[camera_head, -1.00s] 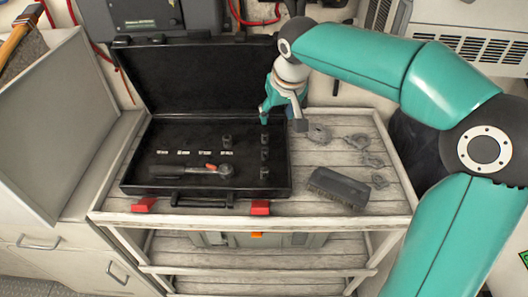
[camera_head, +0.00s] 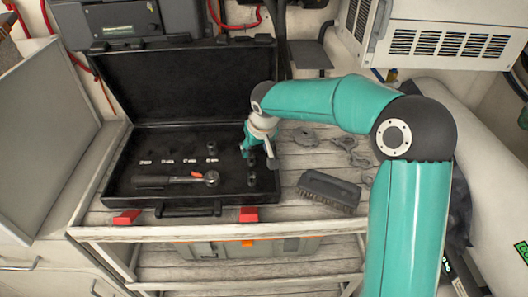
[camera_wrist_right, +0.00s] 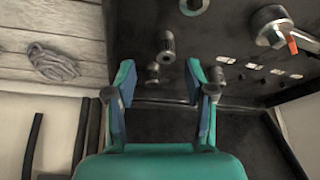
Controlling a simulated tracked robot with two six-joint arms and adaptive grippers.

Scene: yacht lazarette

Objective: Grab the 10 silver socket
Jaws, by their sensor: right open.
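An open black tool case (camera_head: 118,190) stands on the cart. Several small dark grey sockets are in its tray. One socket (camera_head: 212,150) is near the middle, and others, including this one (camera_head: 251,179), form a column on the right. I cannot read the size labels, so I cannot tell which is the 10. My right gripper (camera_head: 258,155) is over the right column, open and empty. In the right wrist view, one socket (camera_wrist_right: 167,42) is just beyond the open fingers (camera_wrist_right: 163,84); a smaller-looking one (camera_wrist_right: 152,73) shows between them. My left gripper is out of view.
A ratchet with a red mark (camera_head: 211,178) lies in the case. The raised lid (camera_head: 160,90) is behind the tray. A dark brush (camera_head: 329,188) and grey metal pieces (camera_head: 306,139) lie on the cart to the right.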

